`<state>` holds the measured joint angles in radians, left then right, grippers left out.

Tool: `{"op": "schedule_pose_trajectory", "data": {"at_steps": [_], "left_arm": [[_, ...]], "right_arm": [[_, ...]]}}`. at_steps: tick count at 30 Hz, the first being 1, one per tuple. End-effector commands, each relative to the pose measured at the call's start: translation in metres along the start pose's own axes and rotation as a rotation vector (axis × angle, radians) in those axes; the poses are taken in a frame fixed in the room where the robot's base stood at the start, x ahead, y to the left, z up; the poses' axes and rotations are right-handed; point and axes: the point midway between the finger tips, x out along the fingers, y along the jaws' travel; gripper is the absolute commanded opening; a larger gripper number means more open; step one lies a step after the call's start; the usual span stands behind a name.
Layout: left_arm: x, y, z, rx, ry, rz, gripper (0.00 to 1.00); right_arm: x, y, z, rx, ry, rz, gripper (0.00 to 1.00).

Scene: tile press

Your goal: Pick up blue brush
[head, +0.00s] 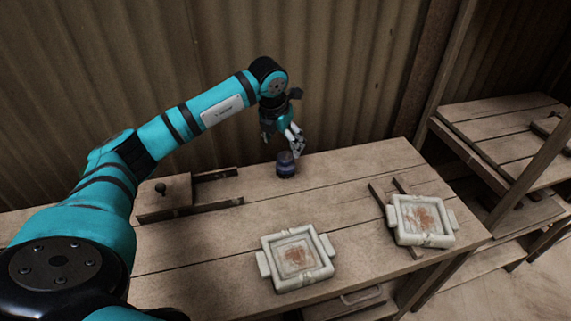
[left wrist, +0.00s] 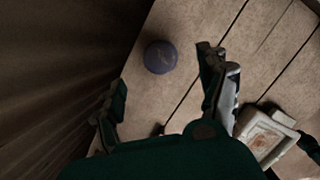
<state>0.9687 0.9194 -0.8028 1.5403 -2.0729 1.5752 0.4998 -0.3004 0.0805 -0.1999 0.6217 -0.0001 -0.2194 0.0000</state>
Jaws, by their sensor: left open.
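The blue brush (head: 286,168) is a small, dark blue, rounded thing standing on the wooden table near its back edge. In the left wrist view the brush (left wrist: 160,57) shows as a round top, ahead of the space between my fingers. My left gripper (head: 284,142) is open and empty. It is just above the brush, pointing down. In the left wrist view its two fingers (left wrist: 162,76) are spread apart, one on each side. I cannot tell whether a finger touches the brush. My right gripper does not show.
Two pale square tile moulds with reddish centres sit on the table (head: 220,255), one at front centre (head: 318,270) and one at the right (head: 406,238). A wooden block with a knob (head: 177,190) is at left. A corrugated wall (head: 340,70) rises behind. Wooden shelving (head: 490,112) stands at right.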

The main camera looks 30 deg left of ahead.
Motion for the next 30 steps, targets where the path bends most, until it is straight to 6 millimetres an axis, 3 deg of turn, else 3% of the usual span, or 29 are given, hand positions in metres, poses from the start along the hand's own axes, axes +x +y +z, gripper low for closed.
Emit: {"op": "schedule_pose_trajectory", "data": {"at_steps": [3, 11, 18, 27, 30], "left_arm": [[0.017, 0.000, 0.000, -0.001, 0.001, -0.001, 0.76], [0.035, 0.000, -0.001, -0.001, 0.002, -0.001, 0.76], [0.071, 0.001, -0.002, -0.001, 0.003, -0.001, 0.76], [0.078, 0.001, -0.001, 0.000, -0.001, 0.000, 0.76], [0.078, 0.001, -0.001, 0.000, -0.001, 0.000, 0.66]], "right_arm": [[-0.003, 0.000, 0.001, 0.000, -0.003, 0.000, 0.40], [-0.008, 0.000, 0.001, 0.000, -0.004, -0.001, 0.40], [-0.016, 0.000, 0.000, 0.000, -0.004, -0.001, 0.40], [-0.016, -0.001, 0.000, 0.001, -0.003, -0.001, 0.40], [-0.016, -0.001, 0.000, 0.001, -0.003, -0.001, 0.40]]}}
